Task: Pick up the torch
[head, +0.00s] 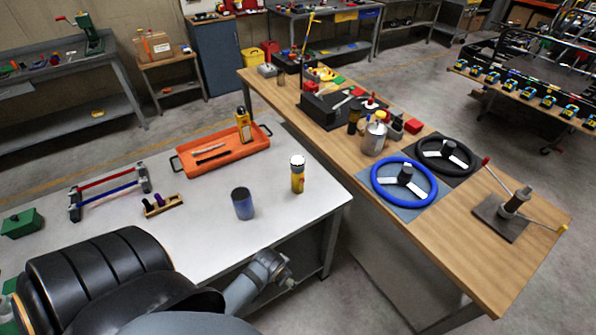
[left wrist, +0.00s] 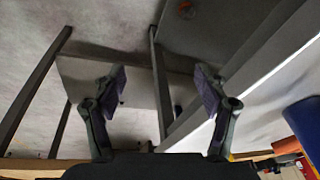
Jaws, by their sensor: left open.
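The torch (head: 297,175) looks like a short yellow cylinder with a dark band and a white top. It stands upright on the white-topped table (head: 215,229), near its right side. My left gripper (left wrist: 162,88) is open in the left wrist view, with nothing between its fingers. Floor and table framework show behind the fingers. A grey part of my arm (head: 265,278) shows at the table's front edge in the head view, below and apart from the torch. I cannot make out the fingers there. My right gripper is in neither view.
A dark blue cup (head: 243,204) stands left of the torch. A wooden bench (head: 470,222) with steering wheels is at right. A blue object (left wrist: 304,118) shows at the wrist view's right edge.

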